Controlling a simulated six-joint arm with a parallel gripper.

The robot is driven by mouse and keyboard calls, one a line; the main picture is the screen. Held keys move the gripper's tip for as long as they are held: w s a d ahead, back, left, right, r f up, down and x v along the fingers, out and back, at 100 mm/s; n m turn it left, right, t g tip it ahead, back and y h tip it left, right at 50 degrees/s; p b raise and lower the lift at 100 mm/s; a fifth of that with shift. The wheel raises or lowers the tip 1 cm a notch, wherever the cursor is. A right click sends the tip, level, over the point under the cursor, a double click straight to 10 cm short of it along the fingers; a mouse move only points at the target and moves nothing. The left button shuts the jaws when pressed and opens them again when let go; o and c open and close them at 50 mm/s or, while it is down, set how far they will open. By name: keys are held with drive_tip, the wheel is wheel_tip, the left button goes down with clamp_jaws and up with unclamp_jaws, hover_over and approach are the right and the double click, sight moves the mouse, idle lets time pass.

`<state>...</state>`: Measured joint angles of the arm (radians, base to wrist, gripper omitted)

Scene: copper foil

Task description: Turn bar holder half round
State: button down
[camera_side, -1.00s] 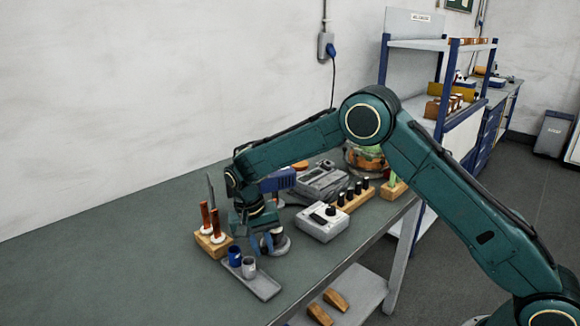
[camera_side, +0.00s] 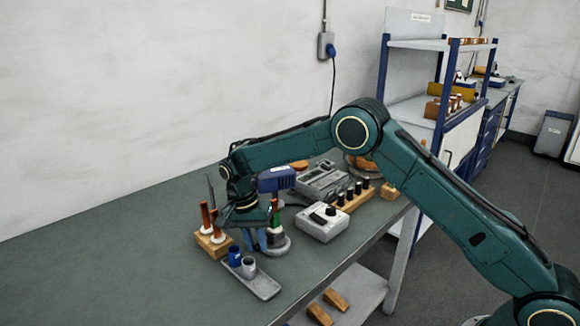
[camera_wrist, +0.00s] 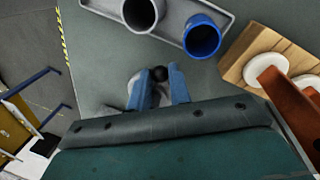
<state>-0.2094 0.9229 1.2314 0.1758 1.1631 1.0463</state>
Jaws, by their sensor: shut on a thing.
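My gripper (camera_side: 262,240) points down at the bar holder. Its blue fingers are shut on a part of the holder. The holder has a round grey base (camera_side: 284,249) on the bench, with a dark middle part. An upright bar (camera_side: 275,213), red above and green below, shows just right of my gripper. In the wrist view my gripper (camera_wrist: 161,78) has its two blue fingers on either side of a small black knob (camera_wrist: 159,73). Part of the pale grey holder (camera_wrist: 132,86) shows beside the left finger. My gripper body hides the rest of it.
A wooden block (camera_side: 213,247) with two copper rods stands close on the left. A grey tray (camera_side: 264,286) with a blue cup (camera_side: 235,256) and a grey cup (camera_side: 249,267) lies in front. A grey box with a black knob (camera_side: 322,224) stands to the right.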

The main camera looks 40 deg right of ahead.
drive_tip(key=shift+w, duration=0.1)
idle(0.3)
drive_tip(key=c, duration=1.3)
unclamp_jaws()
drive_tip(key=shift+r, duration=0.15)
drive_tip(key=r, duration=0.4)
drive_tip(key=w+r, duration=0.1)
drive_tip(key=r, duration=0.2)
drive_tip(key=shift+w+a, duration=0.1)
drive_tip(key=shift+a, duration=0.3)
drive_tip(key=shift+r, duration=0.15)
